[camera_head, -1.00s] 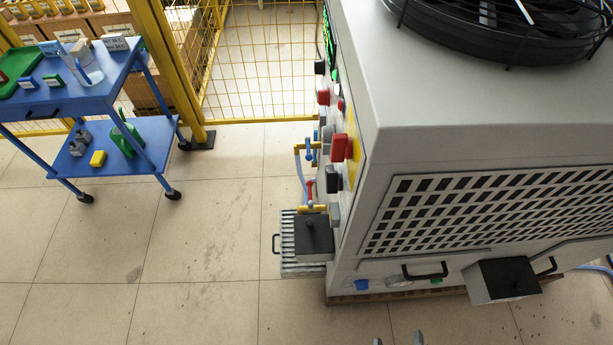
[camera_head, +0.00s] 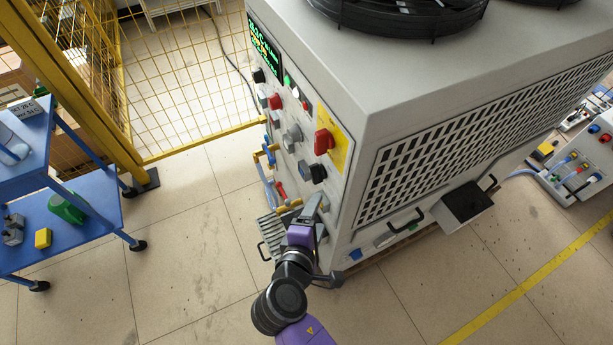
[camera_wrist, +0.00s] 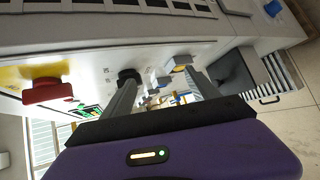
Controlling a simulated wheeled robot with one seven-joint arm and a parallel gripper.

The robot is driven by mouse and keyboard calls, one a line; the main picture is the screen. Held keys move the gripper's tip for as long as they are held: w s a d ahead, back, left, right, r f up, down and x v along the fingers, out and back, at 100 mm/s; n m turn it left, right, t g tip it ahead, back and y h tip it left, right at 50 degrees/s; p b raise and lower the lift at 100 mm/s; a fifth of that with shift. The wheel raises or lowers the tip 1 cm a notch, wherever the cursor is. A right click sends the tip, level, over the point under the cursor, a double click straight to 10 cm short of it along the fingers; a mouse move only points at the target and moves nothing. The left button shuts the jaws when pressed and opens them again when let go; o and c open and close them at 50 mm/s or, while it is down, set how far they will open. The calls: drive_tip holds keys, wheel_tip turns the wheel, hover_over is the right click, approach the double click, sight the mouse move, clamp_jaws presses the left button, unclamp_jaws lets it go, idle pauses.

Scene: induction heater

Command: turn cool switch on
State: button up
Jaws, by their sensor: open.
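The heater's front panel (camera_head: 296,108) carries several knobs; their labels are too small to read, so I cannot tell which is the cool switch. A large red switch (camera_head: 323,141) sits on a yellow plate, with a black knob (camera_head: 318,172) below it and grey knobs (camera_head: 291,135) to the left. In the wrist view, the red switch (camera_wrist: 47,92) is at the left and the black knob (camera_wrist: 128,75) is by the left fingertip. My gripper (camera_head: 312,207) is open and empty, in front of the lower panel. In the wrist view its fingers (camera_wrist: 160,80) are spread.
Blue and red valve handles (camera_head: 279,190) on pipes stand left of my gripper. A blue cart (camera_head: 85,205) and a yellow mesh fence (camera_head: 190,85) are at the left. A black-topped box (camera_head: 467,202) juts from the heater's side. The floor between cart and heater is clear.

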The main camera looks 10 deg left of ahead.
drive_tip(key=h, duration=0.1)
approach(313, 177)
drive_tip(key=w+f, duration=0.1)
drive_tip(key=shift+n+t, duration=0.4)
drive_tip(key=shift+p+x, duration=0.7)
drive_tip(key=shift+x, duration=3.35)
drive_tip(key=shift+s+d, duration=0.1)
drive_tip(key=shift+d, duration=0.1)
drive_tip(key=c, duration=1.4)
drive_tip(key=shift+o, duration=0.2)
drive_tip(key=shift+f, duration=0.1)
